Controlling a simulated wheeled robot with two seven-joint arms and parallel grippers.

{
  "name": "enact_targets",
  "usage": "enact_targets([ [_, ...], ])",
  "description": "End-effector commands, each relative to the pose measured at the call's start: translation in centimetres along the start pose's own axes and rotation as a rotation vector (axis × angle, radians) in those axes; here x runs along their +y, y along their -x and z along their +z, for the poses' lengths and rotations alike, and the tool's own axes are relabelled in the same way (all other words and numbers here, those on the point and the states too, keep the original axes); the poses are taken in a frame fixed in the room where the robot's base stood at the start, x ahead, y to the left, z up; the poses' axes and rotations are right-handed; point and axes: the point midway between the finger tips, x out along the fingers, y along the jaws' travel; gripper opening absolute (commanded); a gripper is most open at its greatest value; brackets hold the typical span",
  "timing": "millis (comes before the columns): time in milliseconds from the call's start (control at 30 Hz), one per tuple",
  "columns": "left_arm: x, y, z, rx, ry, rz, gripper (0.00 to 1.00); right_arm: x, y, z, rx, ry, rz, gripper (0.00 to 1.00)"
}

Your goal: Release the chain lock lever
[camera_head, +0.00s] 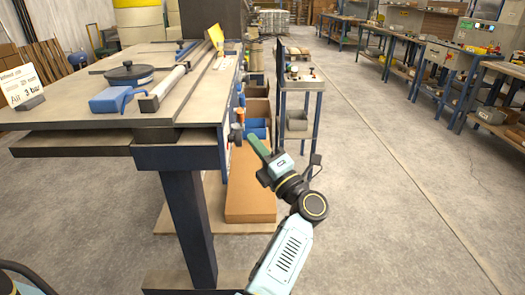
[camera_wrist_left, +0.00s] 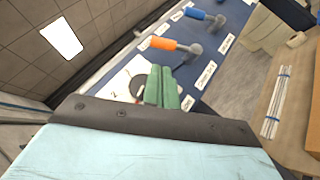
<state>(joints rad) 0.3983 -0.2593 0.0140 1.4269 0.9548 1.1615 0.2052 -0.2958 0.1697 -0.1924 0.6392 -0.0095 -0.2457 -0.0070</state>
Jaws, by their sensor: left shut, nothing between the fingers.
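My left gripper (camera_head: 257,146) has green fingers held together, with nothing between them. It is beside the blue side panel (camera_head: 237,100) of the work table. In the left wrist view the gripper (camera_wrist_left: 163,86) points at this panel (camera_wrist_left: 225,43). An orange-handled lever (camera_wrist_left: 166,44) and a blue-handled lever (camera_wrist_left: 203,15) stick out of it, past the fingertips. A dark round part (camera_wrist_left: 138,86) on a white plate is partly hidden behind the fingers. I cannot tell whether the fingers touch it. Small labels sit by the levers; I cannot read which is the chain lock lever.
The table top (camera_head: 60,112) holds a blue clamp-like part (camera_head: 112,99) and a long metal rail. Cardboard boxes (camera_head: 250,190) lie below. A small trolley (camera_head: 300,88) stands close behind my left gripper. The floor to the right is clear.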

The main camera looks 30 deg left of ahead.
Motion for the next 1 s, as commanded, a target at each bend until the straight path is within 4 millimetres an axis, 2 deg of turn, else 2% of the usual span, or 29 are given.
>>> enact_targets([
  [100,0.1,-2.3,0.0,0.002,0.001,0.003,0.00,-0.1,0.1,0.5,-0.003,0.001,-0.001,0.47],
  [300,0.0,-4.6,0.0,0.000,0.000,0.001,0.00,-0.1,0.1,1.1,-0.011,0.003,-0.002,0.47],
  [800,0.0,-5.2,0.0,0.001,-0.002,-0.001,0.00,0.0,0.1,0.1,0.005,0.004,-0.001,0.47],
  [1000,0.1,-6.2,-0.2,0.015,-0.020,-0.017,0.00,0.0,1.2,-0.5,0.013,0.001,-0.002,0.47],
])
